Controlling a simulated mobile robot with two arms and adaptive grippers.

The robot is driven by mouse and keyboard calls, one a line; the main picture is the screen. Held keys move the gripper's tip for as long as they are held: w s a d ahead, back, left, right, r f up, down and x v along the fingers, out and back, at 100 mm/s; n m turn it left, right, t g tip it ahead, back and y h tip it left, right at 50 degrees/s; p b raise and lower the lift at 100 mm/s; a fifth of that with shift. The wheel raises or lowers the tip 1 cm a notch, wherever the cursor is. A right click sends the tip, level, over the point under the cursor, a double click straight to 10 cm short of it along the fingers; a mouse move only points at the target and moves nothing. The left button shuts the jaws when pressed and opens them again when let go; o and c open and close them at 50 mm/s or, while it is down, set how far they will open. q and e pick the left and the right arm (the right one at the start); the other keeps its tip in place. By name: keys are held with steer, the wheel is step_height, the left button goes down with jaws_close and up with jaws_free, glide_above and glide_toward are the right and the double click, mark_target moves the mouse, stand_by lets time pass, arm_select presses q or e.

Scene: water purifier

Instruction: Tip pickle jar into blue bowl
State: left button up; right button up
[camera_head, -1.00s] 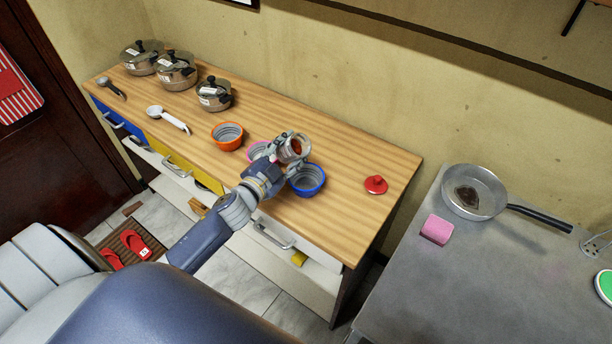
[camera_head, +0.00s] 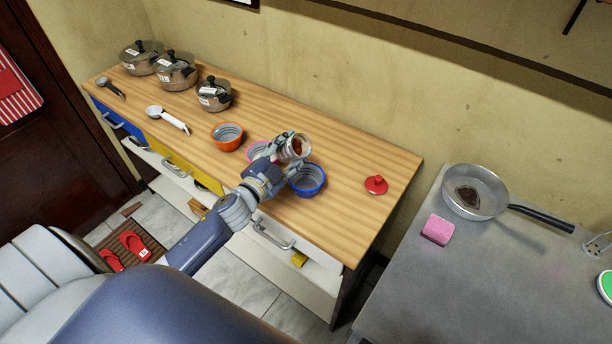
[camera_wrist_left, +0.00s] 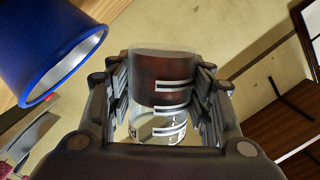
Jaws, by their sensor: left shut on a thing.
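The pickle jar (camera_head: 299,147) is a clear glass jar with reddish-brown contents. My left gripper (camera_head: 286,148) is shut on it and holds it tilted above the counter, beside and slightly above the blue bowl (camera_head: 308,181). In the left wrist view the jar (camera_wrist_left: 165,80) sits between both fingers of the left gripper (camera_wrist_left: 160,105), with dark red contents at its far end. The blue bowl (camera_wrist_left: 50,45) shows at the upper left there, apart from the jar. The bowl's inside is partly hidden in the head view. My right gripper is not in view.
A red lid (camera_head: 376,185) lies right of the blue bowl on the wooden counter (camera_head: 345,215). A pink bowl (camera_head: 257,150), partly hidden by my gripper, and an orange bowl (camera_head: 228,137) stand to the left. Several pots (camera_head: 176,70) stand at the back left.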

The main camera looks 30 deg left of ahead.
arm_select(q)
steer(key=shift+f+m+b, duration=0.15)
steer(key=shift+m+b, duration=0.35)
steer(key=shift+b, duration=0.15)
stand_by(0.8)
steer(key=shift+f+m+b, duration=0.15)
steer(key=shift+m+b, duration=0.25)
steer(key=shift+b, duration=0.2)
stand_by(0.8)
steer(key=shift+a+r+m+t+b, duration=0.1)
steer(key=shift+r+m+t+b, duration=0.2)
steer(key=shift+r+m, duration=0.35)
stand_by(1.8)
steer(key=shift+f+m+b, duration=0.5)
steer(key=shift+m+b, duration=0.55)
stand_by(1.6)
